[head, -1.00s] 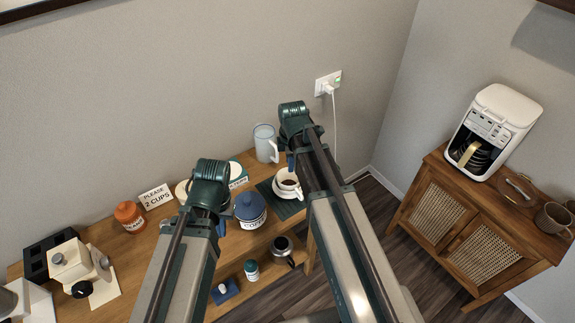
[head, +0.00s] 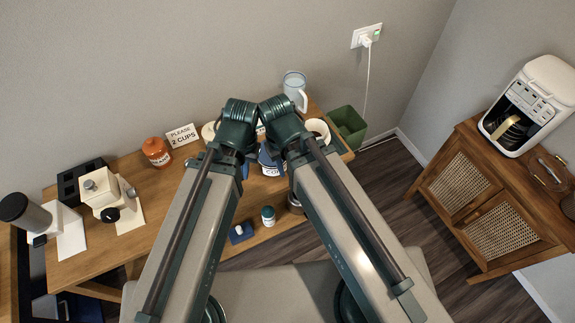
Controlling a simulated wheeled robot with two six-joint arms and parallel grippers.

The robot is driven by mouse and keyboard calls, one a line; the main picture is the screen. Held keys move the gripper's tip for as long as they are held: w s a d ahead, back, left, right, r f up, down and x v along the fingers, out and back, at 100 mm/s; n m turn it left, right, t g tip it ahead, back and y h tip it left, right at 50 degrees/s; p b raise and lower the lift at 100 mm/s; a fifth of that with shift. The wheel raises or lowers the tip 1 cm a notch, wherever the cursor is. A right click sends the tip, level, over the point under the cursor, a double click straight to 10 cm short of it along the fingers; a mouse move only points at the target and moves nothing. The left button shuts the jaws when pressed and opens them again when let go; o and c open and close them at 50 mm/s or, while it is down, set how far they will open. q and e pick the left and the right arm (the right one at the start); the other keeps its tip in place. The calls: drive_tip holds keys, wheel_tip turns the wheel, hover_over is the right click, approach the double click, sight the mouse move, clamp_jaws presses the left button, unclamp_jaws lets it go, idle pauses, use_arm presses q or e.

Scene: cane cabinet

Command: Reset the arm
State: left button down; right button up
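My two arms rise from the bottom of the head view, and their dark green joints almost meet in the middle. My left gripper is mostly hidden below and behind the left joint, and its fingertips cannot be made out. My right gripper is hidden behind the right joint in the same way. Both arm ends are above the wooden coffee table (head: 160,215). Behind them are a white-and-blue coffee canister (head: 271,168), partly covered, and a white cup (head: 317,130) holding something dark. I see nothing held.
A pale blue pitcher (head: 294,90), a cups sign (head: 183,136), an orange jar (head: 157,151) and a cream grinder (head: 101,190) stand on the table. A green bin (head: 348,126) is beside it. A cane cabinet (head: 480,195) with a white coffee maker (head: 530,108) stands at right.

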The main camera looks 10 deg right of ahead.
drive_tip(key=shift+f, duration=0.15)
wheel_tip(320, 180, down, 5)
drive_tip(key=b, duration=0.5)
